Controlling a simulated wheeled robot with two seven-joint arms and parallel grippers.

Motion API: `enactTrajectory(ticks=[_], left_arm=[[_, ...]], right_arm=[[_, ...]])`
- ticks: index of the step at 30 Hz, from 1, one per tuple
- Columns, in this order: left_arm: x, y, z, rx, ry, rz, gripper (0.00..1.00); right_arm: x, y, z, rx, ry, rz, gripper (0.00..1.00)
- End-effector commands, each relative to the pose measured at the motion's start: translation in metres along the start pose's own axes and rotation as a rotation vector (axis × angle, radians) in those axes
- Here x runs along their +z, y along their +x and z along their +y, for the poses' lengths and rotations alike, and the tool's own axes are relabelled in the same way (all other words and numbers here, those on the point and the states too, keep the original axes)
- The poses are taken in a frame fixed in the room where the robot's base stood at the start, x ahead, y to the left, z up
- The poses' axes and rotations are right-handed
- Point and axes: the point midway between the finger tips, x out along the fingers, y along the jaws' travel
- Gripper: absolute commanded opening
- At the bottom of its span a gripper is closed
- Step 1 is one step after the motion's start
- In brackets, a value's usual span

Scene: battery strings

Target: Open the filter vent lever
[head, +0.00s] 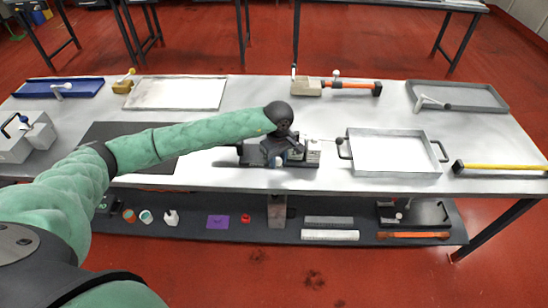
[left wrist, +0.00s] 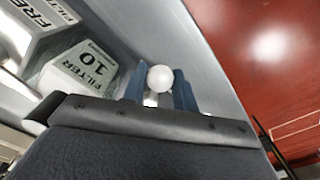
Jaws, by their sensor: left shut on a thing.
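The filter unit (head: 313,152) stands near the front edge of the table in the head view, mostly behind my left gripper. In the left wrist view its pale blocks (left wrist: 80,68) carry printed labels, one reading "FILTER 10". A white ball knob (left wrist: 160,78), seemingly the end of the vent lever, sits between the blue fingers. My left gripper (head: 291,156) is shut on this lever; it also shows in the left wrist view (left wrist: 158,88). The lever's shaft and pivot are mostly hidden, so its angle cannot be told. My right gripper is not in view.
A grey tray with handles (head: 393,174) stands right of the filter unit. A dark mat (head: 100,133) lies to the left, under my left arm. A yellow bar (head: 505,168), a blue tray (head: 85,88) and a pale tray (head: 150,105) lie elsewhere. A lower shelf holds small items.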

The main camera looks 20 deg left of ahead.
Motion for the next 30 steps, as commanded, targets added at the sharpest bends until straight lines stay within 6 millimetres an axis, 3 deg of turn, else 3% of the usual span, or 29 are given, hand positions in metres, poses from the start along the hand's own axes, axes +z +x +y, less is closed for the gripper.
enactTrajectory(ticks=[30], left_arm=[[-0.002,0.002,-0.014,0.0,0.191,0.001,0.05]], right_arm=[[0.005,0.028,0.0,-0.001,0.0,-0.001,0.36]])
